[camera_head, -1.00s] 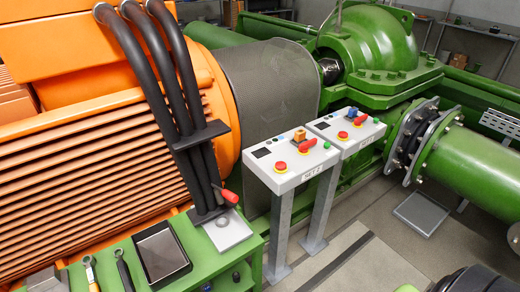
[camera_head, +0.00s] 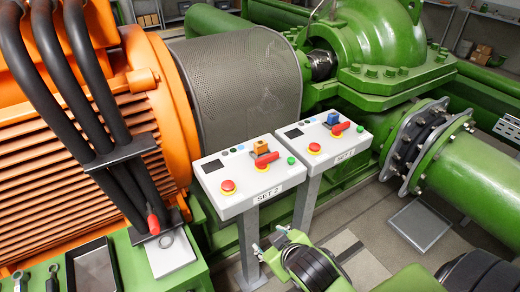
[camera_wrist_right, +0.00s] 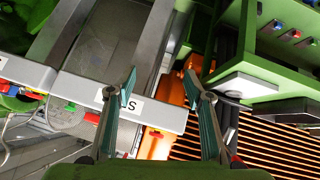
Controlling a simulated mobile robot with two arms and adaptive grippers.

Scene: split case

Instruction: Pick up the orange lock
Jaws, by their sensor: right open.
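The orange lock (camera_head: 261,147) is a small block on top of the left control panel (camera_head: 222,207), labelled SET 2. It sits behind a red handle (camera_head: 266,160) in the head view. My right gripper (camera_head: 269,241) is in front of and below the two panels, apart from the lock. In the right wrist view, its two fingers (camera_wrist_right: 158,85) are spread with nothing between them. A panel edge with part of a label (camera_wrist_right: 130,104) shows beyond them. I cannot make out the orange lock in that view. My left gripper is not in view.
A second panel (camera_head: 352,142) with a blue lock (camera_head: 333,117) stands to the right. Both panels carry red and green buttons. Thick black hoses (camera_head: 85,75) and a green bench (camera_head: 130,262) with a tray and tools are at the left. Green pipework (camera_head: 470,175) is at the right.

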